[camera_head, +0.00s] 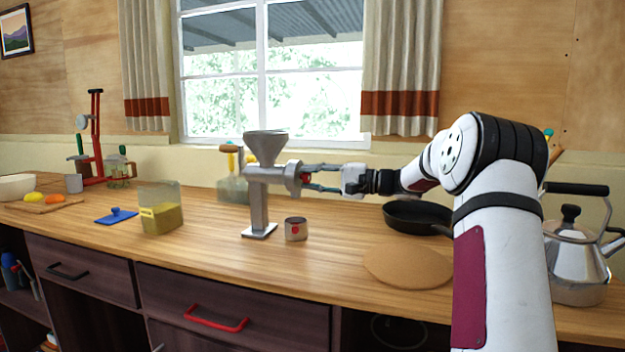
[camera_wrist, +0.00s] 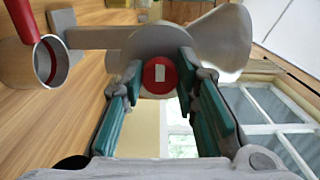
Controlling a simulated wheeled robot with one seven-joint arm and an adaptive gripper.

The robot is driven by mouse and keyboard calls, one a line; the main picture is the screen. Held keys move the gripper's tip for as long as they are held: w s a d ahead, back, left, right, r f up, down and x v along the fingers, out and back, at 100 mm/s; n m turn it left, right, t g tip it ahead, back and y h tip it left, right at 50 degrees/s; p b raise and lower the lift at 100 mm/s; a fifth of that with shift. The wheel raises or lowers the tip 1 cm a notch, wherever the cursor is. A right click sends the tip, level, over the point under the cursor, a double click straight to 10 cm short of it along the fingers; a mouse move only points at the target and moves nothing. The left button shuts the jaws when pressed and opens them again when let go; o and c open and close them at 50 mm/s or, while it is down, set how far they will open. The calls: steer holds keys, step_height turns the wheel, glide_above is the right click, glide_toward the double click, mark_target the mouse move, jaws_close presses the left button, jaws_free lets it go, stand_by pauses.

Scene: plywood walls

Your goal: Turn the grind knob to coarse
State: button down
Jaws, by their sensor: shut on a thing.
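A grey metal grinder (camera_head: 258,195) with a funnel hopper (camera_head: 265,147) and a wooden crank handle (camera_head: 230,148) stands upright on the counter. A round red knob (camera_wrist: 152,84) with a pale mark sits on the grinder's end face, on its right side in the head view. My gripper (camera_head: 305,180) reaches in from the right, level with the knob. In the wrist view, its green-padded fingers (camera_wrist: 160,76) lie on both sides of the knob and are shut on it. Any setting marks around the knob cannot be made out.
A clear container (camera_head: 161,215) is to the left. A frying pan (camera_head: 410,216), a round board (camera_head: 405,268) and a kettle (camera_head: 575,265) lie to the right, below or beside my arm.

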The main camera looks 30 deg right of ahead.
steer(key=c, duration=1.3)
jaws_free()
steer(key=v, duration=1.2)
